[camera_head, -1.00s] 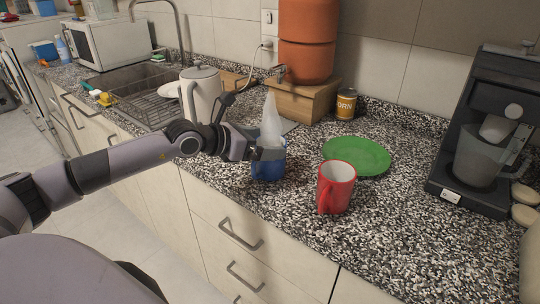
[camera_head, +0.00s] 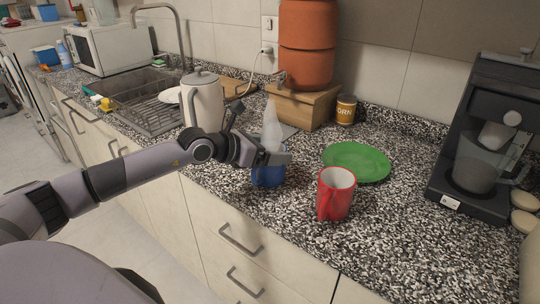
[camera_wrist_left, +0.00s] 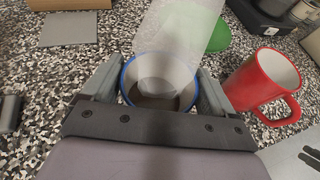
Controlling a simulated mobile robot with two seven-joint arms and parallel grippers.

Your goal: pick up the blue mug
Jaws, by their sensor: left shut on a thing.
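The blue mug (camera_head: 268,177) stands on the speckled counter, left of the red mug. In the left wrist view its blue rim and pale inside (camera_wrist_left: 160,98) lie between my two fingers. A whitish translucent thing (camera_head: 271,128) rises from the mug's opening; it also shows in the left wrist view (camera_wrist_left: 178,35). My left gripper (camera_head: 272,158) is at the mug's upper part, shut on it, with a finger on each side. The gripper hides part of the mug's rim in the head view. My right gripper is not in view.
The red mug (camera_head: 335,193) stands close on the right. A green plate (camera_head: 356,161) lies behind it. A white kettle (camera_head: 203,98) stands behind my left arm. A coffee machine (camera_head: 483,130) is at the far right. Bare counter lies in front of it.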

